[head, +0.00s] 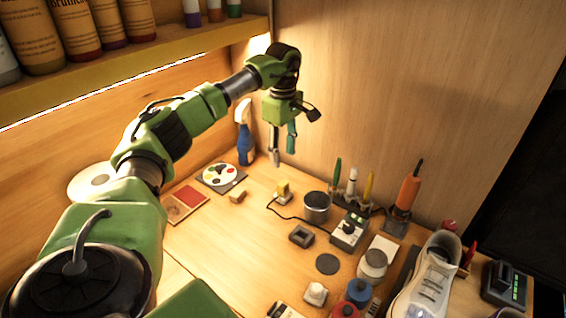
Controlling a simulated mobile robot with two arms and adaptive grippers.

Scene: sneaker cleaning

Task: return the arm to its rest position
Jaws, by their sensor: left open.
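My left arm, green and black, comes in from the left and reaches across the back of the workbench (228,243). Its gripper (283,155) points down, open and empty, in the air above the rear of the bench. The two fingers hang apart, and nothing is between them. My right gripper is not in view. A white sneaker (428,283) stands at the lower right, partly cut off by the bottom edge of the picture.
A blue spray bottle (244,140) stands behind the gripper. A paint palette (220,175), a dark cup (317,206), an orange tool (407,190) and several jars crowd the bench. A shelf with bottles (140,62) overhangs the upper left. Bare wood shows at the left middle.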

